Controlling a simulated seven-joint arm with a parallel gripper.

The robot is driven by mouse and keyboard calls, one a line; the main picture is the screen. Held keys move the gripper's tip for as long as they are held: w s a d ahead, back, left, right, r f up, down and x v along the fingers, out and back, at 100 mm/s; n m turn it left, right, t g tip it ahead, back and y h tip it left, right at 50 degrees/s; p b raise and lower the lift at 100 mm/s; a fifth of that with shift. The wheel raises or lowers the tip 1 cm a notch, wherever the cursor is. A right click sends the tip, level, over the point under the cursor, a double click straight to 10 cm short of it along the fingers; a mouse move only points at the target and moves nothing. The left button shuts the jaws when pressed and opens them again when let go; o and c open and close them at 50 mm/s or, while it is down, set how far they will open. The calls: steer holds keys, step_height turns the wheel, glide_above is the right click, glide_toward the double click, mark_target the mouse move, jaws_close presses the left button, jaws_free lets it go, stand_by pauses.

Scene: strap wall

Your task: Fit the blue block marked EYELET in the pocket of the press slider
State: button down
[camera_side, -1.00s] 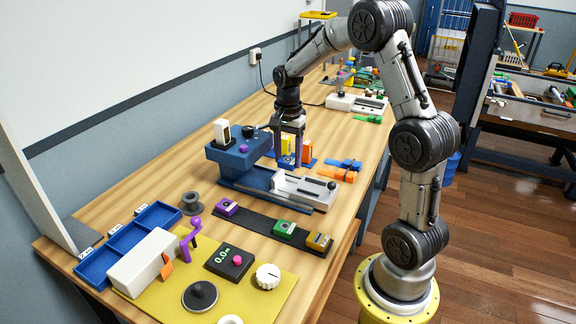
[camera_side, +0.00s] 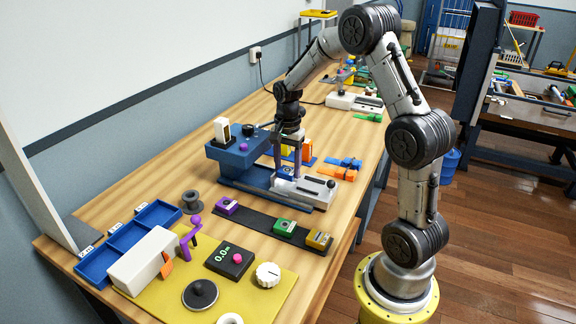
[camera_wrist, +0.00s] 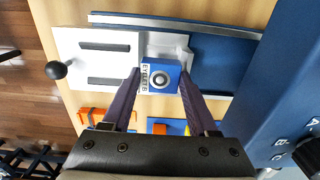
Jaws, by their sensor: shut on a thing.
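The blue block marked EYELET (camera_wrist: 160,78), with a round metal ring on top, is between the fingertips of my gripper (camera_wrist: 158,84) in the wrist view. My gripper is shut on it. The block is at the pocket end of the white press slider (camera_wrist: 110,52), whose white walls show beside it. I cannot tell whether it is seated in the pocket or just above it. In the side view my gripper (camera_side: 287,172) points down over the inner end of the slider (camera_side: 308,192); the block is hard to make out there.
The blue press body (camera_side: 235,152) stands left of the gripper. The slider's black knob (camera_wrist: 57,69) is at its outer end. A blue holder with yellow and orange blocks (camera_side: 307,148) and orange clips (camera_side: 338,173) are close by. A dark strip with coloured blocks (camera_side: 262,223) lies in front.

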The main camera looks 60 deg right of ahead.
mark_target(288, 170)
steer(key=shift+c, duration=0.9)
jaws_free()
steer(key=shift+s+f, duration=0.25)
steer(key=shift+f, duration=0.1)
step_height(288, 170, up, 12)
steer(key=s+a+r+n+t, duration=0.1)
steer(key=s+a+r+n, duration=0.3)
steer(key=a, duration=0.3)
steer(key=s+a+n+t, duration=0.4)
steer(key=s+a+n, duration=0.9)
steer(key=s+n, duration=0.1)
steer(key=shift+s+t, duration=0.15)
steer(key=shift+t, duration=0.15)
steer(key=shift+r, duration=0.1)
